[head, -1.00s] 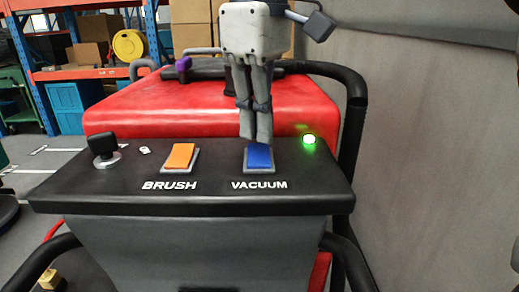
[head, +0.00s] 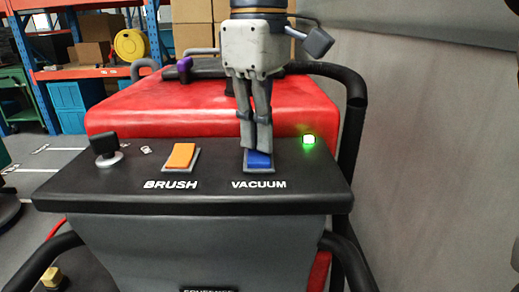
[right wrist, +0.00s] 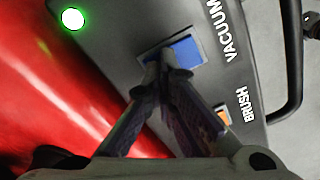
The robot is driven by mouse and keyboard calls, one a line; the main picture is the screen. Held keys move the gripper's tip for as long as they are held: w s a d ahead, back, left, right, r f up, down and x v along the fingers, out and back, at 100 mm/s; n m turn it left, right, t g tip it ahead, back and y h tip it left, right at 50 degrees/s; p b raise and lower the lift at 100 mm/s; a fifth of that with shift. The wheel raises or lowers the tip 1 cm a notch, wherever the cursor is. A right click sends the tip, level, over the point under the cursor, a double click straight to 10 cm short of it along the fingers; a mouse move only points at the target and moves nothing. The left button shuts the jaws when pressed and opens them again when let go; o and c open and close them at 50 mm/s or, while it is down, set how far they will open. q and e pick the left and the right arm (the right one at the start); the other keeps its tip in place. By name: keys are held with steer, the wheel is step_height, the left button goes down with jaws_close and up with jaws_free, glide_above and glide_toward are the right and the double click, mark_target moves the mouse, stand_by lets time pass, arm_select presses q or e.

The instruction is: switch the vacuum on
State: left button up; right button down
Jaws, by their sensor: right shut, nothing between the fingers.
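The blue vacuum rocker switch (head: 259,162) sits in a grey frame above the white word VACUUM on the black panel (head: 110,195). My right gripper (head: 256,150) is shut and empty, pointing down. Its fingertips are at the back part of the blue switch and appear to touch it. They cover that part in the head view. In the right wrist view the fingertips (right wrist: 160,62) are at the edge of the blue switch (right wrist: 187,53). A round green light (head: 309,139) glows right of the switch. My left gripper is not in view.
The orange brush switch (head: 180,157) is left of the vacuum switch. A black knob (head: 105,149) stands at the panel's left. Behind is the red tank cover (head: 140,113), with a black hose (head: 352,130) on the right near a grey wall (head: 440,150).

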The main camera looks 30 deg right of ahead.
steer(key=shift+r, duration=3.45)
